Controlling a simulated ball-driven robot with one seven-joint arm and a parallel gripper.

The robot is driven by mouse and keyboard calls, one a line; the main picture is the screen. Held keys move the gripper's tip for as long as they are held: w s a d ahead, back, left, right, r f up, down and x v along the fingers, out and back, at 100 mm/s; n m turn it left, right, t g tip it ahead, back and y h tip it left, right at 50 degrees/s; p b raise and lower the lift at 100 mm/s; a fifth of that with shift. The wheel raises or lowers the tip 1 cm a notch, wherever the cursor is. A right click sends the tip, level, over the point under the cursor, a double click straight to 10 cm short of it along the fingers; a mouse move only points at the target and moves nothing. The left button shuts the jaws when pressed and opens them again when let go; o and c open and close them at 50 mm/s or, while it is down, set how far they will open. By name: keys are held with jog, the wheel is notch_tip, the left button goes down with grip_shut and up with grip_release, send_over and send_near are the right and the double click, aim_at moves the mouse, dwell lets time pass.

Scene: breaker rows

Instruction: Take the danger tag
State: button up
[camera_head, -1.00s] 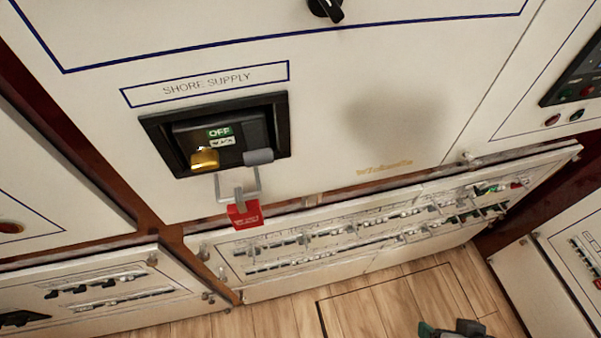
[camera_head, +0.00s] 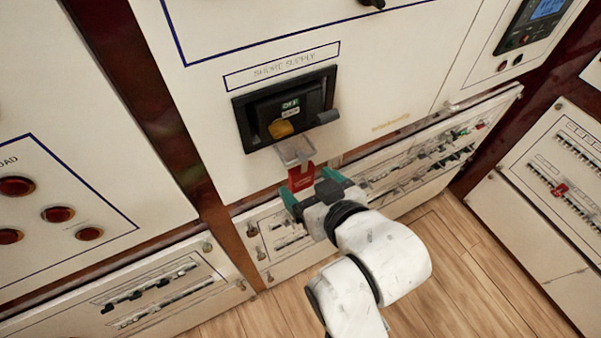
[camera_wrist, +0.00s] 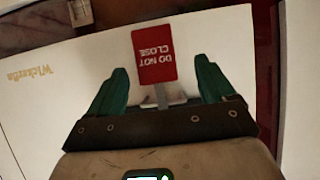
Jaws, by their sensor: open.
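The red danger tag (camera_head: 301,178) hangs below the shore supply breaker (camera_head: 287,108) from a grey hasp or clip (camera_head: 296,152). In the wrist view the tag (camera_wrist: 154,54) reads "DO NOT CLOSE", upside down, with a grey strap (camera_wrist: 160,96) attached. My gripper (camera_head: 302,194) is at the tag's lower end in the head view. In the wrist view its green fingers (camera_wrist: 161,80) are open, one on each side of the tag and strap, with gaps on both sides. The breaker shows OFF, and a brass padlock (camera_head: 281,129) sits on its lower left.
A low ledge with rows of small breakers (camera_head: 432,160) runs under the panel to the right. Another row panel (camera_head: 165,290) is at lower left. Red round buttons (camera_head: 57,214) are on the left panel. Wooden floor (camera_head: 470,270) is clear at right.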

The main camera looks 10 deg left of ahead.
aim_at(304, 178)
jog(key=p+x, duration=0.1)
jog(key=x, duration=0.4)
jog(key=shift+w+d, duration=0.15)
jog(key=shift+w, duration=0.05)
jog(key=c, duration=1.1)
